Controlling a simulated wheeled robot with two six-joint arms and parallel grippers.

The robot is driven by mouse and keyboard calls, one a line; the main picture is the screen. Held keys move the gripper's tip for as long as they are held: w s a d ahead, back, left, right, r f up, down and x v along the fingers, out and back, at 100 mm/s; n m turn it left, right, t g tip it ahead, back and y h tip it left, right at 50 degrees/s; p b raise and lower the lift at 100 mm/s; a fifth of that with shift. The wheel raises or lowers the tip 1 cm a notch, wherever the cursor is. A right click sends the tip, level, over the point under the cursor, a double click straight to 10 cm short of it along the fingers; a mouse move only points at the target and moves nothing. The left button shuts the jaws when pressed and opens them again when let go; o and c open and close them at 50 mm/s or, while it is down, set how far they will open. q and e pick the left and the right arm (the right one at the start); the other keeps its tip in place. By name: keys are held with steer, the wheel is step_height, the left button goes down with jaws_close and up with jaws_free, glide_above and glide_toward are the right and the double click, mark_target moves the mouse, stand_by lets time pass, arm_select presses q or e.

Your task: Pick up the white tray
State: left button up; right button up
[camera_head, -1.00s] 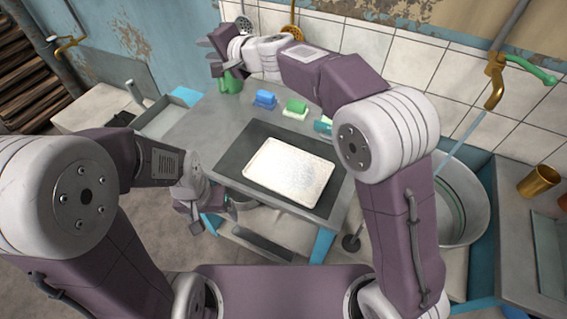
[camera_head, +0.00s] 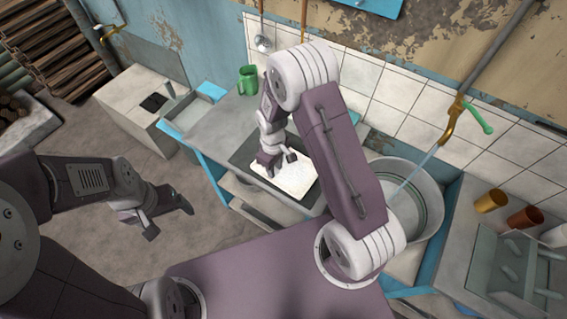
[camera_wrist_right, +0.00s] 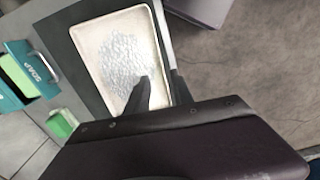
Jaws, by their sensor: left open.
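The white tray (camera_head: 293,184) is shallow and rectangular, with pale speckled matter on it. It lies on a dark mat (camera_head: 246,151) on the grey table. My right gripper (camera_head: 280,163) is over the tray, pointing down, and hides part of it. In the right wrist view the tray (camera_wrist_right: 92,28) fills the upper left. There my right gripper (camera_wrist_right: 163,80) is open, one finger over the tray's inside and the other beyond its edge; I cannot tell whether they touch it. My left gripper (camera_head: 169,216) is open and empty, left of the table above the floor.
A green mug (camera_head: 247,81) stands at the table's back left. The floor on the left is clear.

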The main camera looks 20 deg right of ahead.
mark_target(274, 182)
steer(key=f, duration=0.3)
steer(key=shift+s+a+f+p, duration=0.1)
steer(key=shift+s+f+p, duration=0.1)
steer(key=shift+p, duration=0.15)
steer(key=shift+w+f, duration=0.15)
steer(key=shift+f, duration=0.15)
steer(key=f, duration=0.2)
steer(key=f+p, duration=0.1)
steer(key=f, duration=0.2)
steer(key=shift+w+a, duration=0.1)
steer(key=shift+a, duration=0.1)
jaws_close()
stand_by(0.5)
